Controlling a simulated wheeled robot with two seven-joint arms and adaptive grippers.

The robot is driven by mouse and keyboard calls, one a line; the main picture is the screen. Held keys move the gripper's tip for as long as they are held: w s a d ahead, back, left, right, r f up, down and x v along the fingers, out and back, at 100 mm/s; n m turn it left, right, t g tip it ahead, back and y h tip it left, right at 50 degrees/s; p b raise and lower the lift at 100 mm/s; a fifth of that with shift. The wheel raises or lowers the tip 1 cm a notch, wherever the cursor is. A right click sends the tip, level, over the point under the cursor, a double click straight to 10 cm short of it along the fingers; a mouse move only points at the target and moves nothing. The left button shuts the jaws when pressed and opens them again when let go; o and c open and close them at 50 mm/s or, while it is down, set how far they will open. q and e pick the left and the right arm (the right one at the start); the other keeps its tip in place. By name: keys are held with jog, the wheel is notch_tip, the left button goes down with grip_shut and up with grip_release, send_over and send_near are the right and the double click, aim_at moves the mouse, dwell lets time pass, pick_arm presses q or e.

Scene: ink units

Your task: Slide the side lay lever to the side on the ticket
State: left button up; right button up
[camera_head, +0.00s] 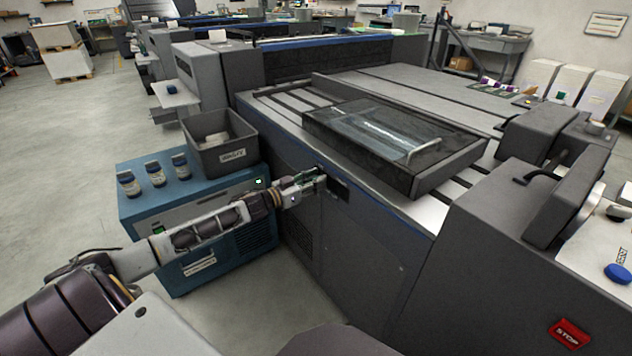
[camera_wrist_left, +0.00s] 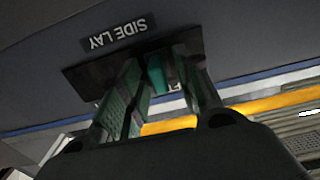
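My left gripper (camera_head: 318,178) is at the dark slot plate (camera_head: 338,187) on the side of the grey press. In the left wrist view its two fingers (camera_wrist_left: 166,85) stand on either side of a teal lever (camera_wrist_left: 157,74). The gripper looks open around it, and contact with the lever cannot be made out. The lever sits in the black plate (camera_wrist_left: 78,80) beside an upside-down "SIDE LAY" label (camera_wrist_left: 118,32). Another label is mostly hidden by the fingers. The lever is hidden in the head view. No readable ticket shows. My right gripper is out of view.
A blue cabinet (camera_head: 140,205) stands left of the press, under my left forearm. It carries a grey bin (camera_head: 240,160) and several jars.

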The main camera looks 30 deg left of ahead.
pick_arm(q)
jog(key=shift+w+d, duration=0.1)
jog(key=shift+w, duration=0.15)
